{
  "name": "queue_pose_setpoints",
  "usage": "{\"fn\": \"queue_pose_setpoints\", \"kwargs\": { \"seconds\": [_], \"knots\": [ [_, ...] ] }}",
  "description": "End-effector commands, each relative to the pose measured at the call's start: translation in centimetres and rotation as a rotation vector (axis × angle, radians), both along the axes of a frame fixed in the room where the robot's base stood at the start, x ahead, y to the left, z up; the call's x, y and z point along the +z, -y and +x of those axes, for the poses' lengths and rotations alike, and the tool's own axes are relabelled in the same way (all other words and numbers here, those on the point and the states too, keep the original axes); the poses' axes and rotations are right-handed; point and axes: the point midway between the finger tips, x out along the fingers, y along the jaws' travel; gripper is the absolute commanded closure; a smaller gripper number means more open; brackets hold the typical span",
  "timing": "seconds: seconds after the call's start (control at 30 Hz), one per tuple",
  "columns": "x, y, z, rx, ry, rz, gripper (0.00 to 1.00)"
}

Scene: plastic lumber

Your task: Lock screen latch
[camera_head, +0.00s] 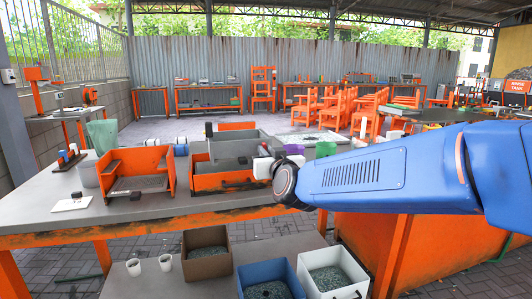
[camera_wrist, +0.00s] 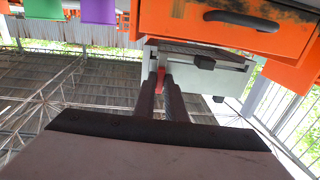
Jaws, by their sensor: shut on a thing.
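The screen unit, a grey box with orange panels (camera_head: 228,180), stands on the table. In the wrist view its orange front (camera_wrist: 200,22) with a black handle (camera_wrist: 243,20) and its grey wall (camera_wrist: 190,62) with black fittings (camera_wrist: 233,66) show close up. My gripper (camera_wrist: 163,82) has its dark fingers close together at the grey wall. They are shut on a small red piece (camera_wrist: 160,76), which looks like the latch; the fingers hide most of it. In the head view my blue arm reaches in from the right and its wrist hides the contact.
An open orange and grey box (camera_head: 110,172) stands left on the table (camera_head: 40,215). Bins of grey bits (camera_head: 330,277) and white cups (camera_head: 165,263) sit below in front.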

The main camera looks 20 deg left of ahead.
Motion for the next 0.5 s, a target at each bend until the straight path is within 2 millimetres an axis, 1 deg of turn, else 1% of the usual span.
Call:
{"fn": "queue_pose_setpoints", "kwargs": {
  "seconds": [0.03, 0.5],
  "knots": [
    [-0.24, -0.01, -0.03, 0.001, 0.001, -0.01, 1.0],
    [-0.26, 0.0, -0.04, 0.001, 0.012, -0.03, 1.0]
  ]
}}
